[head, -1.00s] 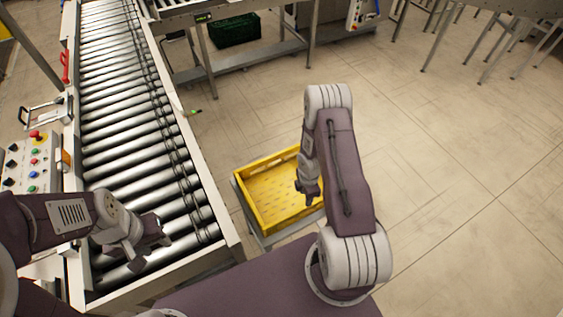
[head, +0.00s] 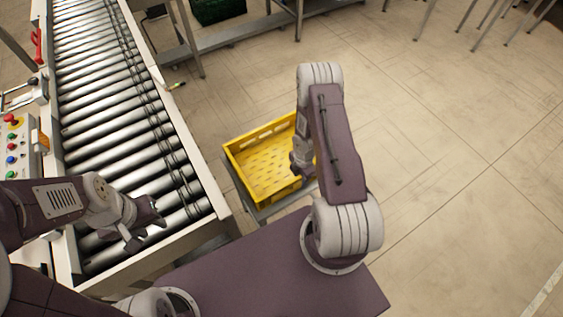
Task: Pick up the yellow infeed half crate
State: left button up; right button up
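The yellow half crate (head: 240,171) stands upright and looks empty on a low grey stand, just right of the roller conveyor's near end. Its right side is partly hidden by my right arm. My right gripper (head: 299,170) points down at the crate's right part, and I cannot tell its height above the crate or whether it touches. Its fingers are too hidden to show if they are open. My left gripper (head: 148,224) is open and empty over the near end of the conveyor, apart from the crate.
The roller conveyor (head: 110,95) runs along the left, with a button panel (head: 14,145) beside it. A dark green crate (head: 217,10) sits under a metal frame at the back. The floor (head: 455,150) to the right is clear.

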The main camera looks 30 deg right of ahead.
pick_arm(q)
notch_tip(320, 180, down, 4)
jog(key=shift+w+f+b, duration=0.1)
jog(key=shift+b, duration=1.1)
pick_arm(e)
notch_tip(320, 180, down, 4)
jog(key=shift+r, duration=0.15)
pick_arm(q)
jog(key=shift+r, duration=0.2)
pick_arm(e)
jog(key=shift+r, duration=0.15)
grip_shut()
